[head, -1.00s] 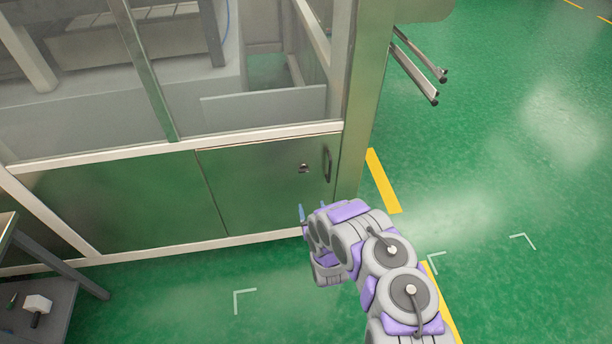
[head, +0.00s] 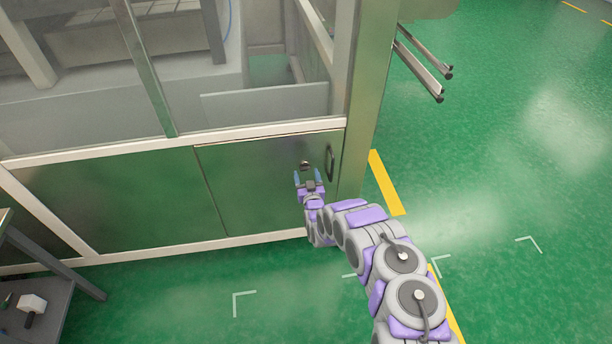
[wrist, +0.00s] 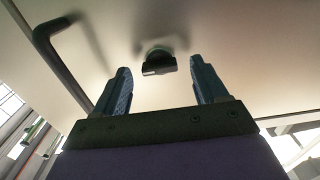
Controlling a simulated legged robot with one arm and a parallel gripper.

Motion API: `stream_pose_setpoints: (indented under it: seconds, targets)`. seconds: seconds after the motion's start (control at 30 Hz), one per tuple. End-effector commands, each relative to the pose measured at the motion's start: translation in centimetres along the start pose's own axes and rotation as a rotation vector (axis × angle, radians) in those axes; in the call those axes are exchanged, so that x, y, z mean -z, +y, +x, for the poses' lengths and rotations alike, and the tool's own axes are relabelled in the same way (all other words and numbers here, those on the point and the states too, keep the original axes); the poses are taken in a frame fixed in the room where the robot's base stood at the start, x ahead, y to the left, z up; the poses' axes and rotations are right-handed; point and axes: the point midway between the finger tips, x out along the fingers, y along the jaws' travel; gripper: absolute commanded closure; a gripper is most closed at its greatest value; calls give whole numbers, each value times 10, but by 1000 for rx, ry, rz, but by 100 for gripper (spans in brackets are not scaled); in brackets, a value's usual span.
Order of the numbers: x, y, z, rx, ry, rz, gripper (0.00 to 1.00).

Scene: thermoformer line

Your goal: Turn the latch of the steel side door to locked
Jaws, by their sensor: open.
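The steel side door (head: 250,190) is the right lower panel of the machine enclosure and looks shut. Its latch (head: 305,164) is a small dark knob near the door's upper right, left of the dark handle (head: 331,164). In the wrist view the latch (wrist: 159,62) shows beyond and between my fingertips, with the handle (wrist: 62,65) to the left. My gripper (head: 309,174) is open and empty, just below the latch in the head view. In the wrist view my gripper (wrist: 159,80) has its two blue fingers either side of the latch's line, apparently not touching it.
A grey cart (head: 40,260) with a white-headed mallet (head: 32,304) stands at the lower left. Metal rails (head: 420,62) jut out right of the enclosure. Green floor (head: 490,190) with yellow and white markings is clear at the right.

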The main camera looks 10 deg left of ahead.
Motion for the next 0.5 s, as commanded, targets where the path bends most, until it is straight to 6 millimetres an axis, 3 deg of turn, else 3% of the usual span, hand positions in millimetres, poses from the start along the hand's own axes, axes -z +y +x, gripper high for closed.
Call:
stream_pose_setpoints:
  seconds: [0.2,0.5]
  targets:
    - [1,1,12,0,2,-2,28]
    - [1,1,14,0,1,-2,28]
